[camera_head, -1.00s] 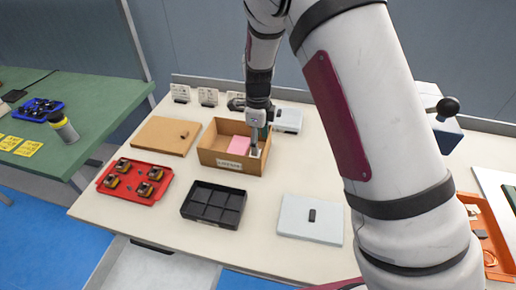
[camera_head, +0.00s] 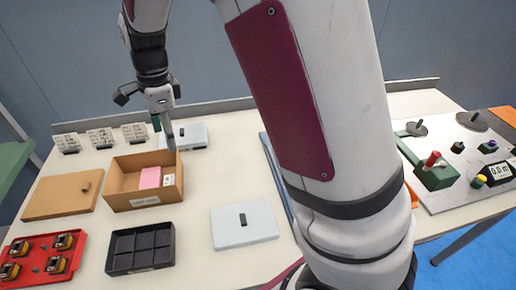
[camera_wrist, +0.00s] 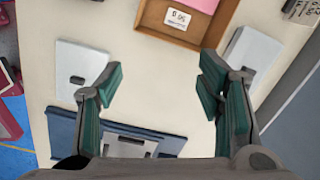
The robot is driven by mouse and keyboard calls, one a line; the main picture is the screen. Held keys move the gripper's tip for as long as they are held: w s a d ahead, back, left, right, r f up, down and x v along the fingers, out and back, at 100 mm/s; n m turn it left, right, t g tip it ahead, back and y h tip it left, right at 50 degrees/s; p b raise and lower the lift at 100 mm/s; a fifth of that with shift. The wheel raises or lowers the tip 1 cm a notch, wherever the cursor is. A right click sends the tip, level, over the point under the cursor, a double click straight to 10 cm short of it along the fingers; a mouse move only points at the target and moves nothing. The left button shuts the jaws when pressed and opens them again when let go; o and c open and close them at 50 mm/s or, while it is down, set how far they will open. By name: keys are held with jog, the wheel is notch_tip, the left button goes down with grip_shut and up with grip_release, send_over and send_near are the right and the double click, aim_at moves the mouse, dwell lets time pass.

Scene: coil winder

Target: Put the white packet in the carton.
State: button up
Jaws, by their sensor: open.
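The open brown carton (camera_head: 143,201) stands on the table. Inside it lie a pink block (camera_head: 150,178) and, against its right side, a small white packet (camera_head: 168,180) with dark print. The packet also shows in the wrist view (camera_wrist: 180,18), lying in the carton next to the pink block. My gripper (camera_head: 164,134) is above the table by the carton's back right corner. In the wrist view, my gripper's green-padded fingers (camera_wrist: 158,85) are wide apart with nothing between them, and the carton is beyond them.
A black divided tray (camera_head: 140,247), a red tray with parts (camera_head: 40,258) and a brown board (camera_head: 62,196) surround the carton. A pale flat box (camera_head: 244,224) lies to the right, a grey-white device (camera_head: 190,136) behind. Labelled cards (camera_head: 101,138) stand at the back left.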

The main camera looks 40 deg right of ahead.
jog(key=s+d+r+n+t, duration=0.1)
jog(key=s+d+r+n, duration=0.2)
jog(key=s+r+n, duration=0.4)
jog(key=s+d+r+n+t, duration=0.1)
jog(key=s+d+r+n, duration=0.1)
jog(key=s+n, duration=0.4)
jog(key=s+d+r+n+t, duration=0.1)
jog(key=s+n, duration=0.4)
jog(key=s, duration=1)
jog(key=shift+s+d+r+n+t+h, duration=0.15)
jog(key=shift+d+r+n+t+h, duration=0.2)
jog(key=shift+d+r, duration=0.55)
jog(key=shift+d+f, duration=0.15)
jog(key=shift+r, duration=0.3)
